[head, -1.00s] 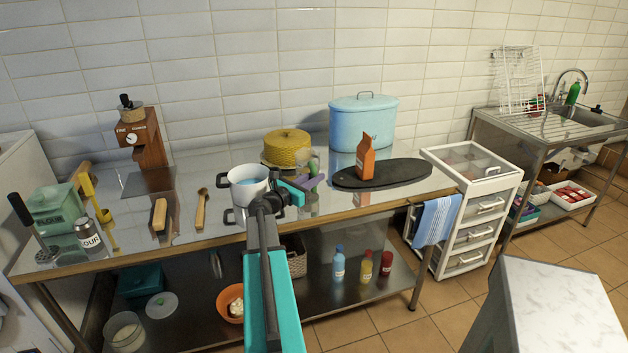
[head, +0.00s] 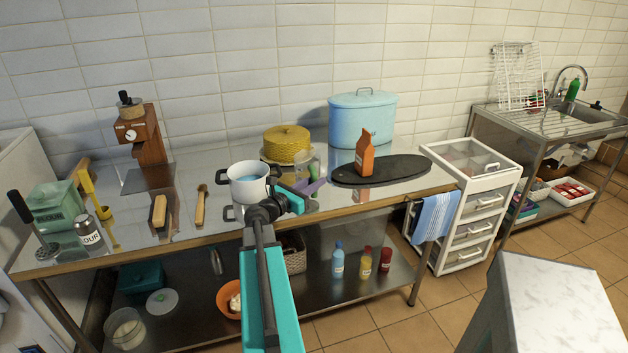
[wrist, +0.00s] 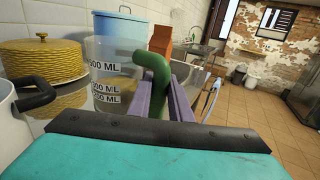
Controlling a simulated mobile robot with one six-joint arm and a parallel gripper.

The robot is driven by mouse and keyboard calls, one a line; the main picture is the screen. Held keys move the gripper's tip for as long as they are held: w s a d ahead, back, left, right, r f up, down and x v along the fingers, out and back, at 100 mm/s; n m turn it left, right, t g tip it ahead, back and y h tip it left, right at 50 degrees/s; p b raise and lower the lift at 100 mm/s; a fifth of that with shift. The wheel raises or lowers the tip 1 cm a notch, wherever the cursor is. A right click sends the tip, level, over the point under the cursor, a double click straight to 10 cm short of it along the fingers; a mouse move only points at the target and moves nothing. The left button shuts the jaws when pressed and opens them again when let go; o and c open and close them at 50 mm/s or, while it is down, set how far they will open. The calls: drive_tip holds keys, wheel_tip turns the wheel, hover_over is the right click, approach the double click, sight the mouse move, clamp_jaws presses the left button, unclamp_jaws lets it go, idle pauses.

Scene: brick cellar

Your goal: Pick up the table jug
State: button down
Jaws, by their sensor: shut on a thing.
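The table jug (wrist: 113,82) is clear with dark volume marks and a green handle (wrist: 153,72). In the wrist view it stands upright just ahead and left of my gripper (wrist: 166,98). The purple fingers are shut on the green handle. In the head view the jug (head: 315,169) is small and partly hidden behind my gripper (head: 309,187), near the front edge of the steel table (head: 345,202). I cannot tell whether its base touches the table.
A white pot (head: 248,187) stands close on the left. A yellow woven container (head: 286,144) and a blue lidded bin (head: 362,122) are behind. On the right, an orange carton (head: 365,154) stands on a dark board (head: 405,168).

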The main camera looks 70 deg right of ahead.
drive_tip(key=s+a+p, duration=0.1)
drive_tip(key=s+a, duration=0.1)
drive_tip(key=a, duration=0.4)
drive_tip(key=shift+s+r+p, duration=0.25)
drive_tip(key=shift+r+p, duration=0.05)
drive_tip(key=shift+r, duration=0.15)
drive_tip(key=shift+s+a+p, duration=0.15)
drive_tip(key=shift+a+p, duration=0.2)
drive_tip(key=shift+p, duration=1.8)
drive_tip(key=a+p, duration=0.1)
drive_tip(key=p, duration=0.4)
drive_tip(key=shift+s+r, duration=0.1)
drive_tip(key=shift+s, duration=0.1)
drive_tip(key=shift+s+a+p, duration=0.15)
drive_tip(key=shift+a+p, duration=0.25)
drive_tip(key=shift+p, duration=0.95)
drive_tip(key=shift+r+p, duration=1.6)
drive_tip(key=shift+r, duration=1.35)
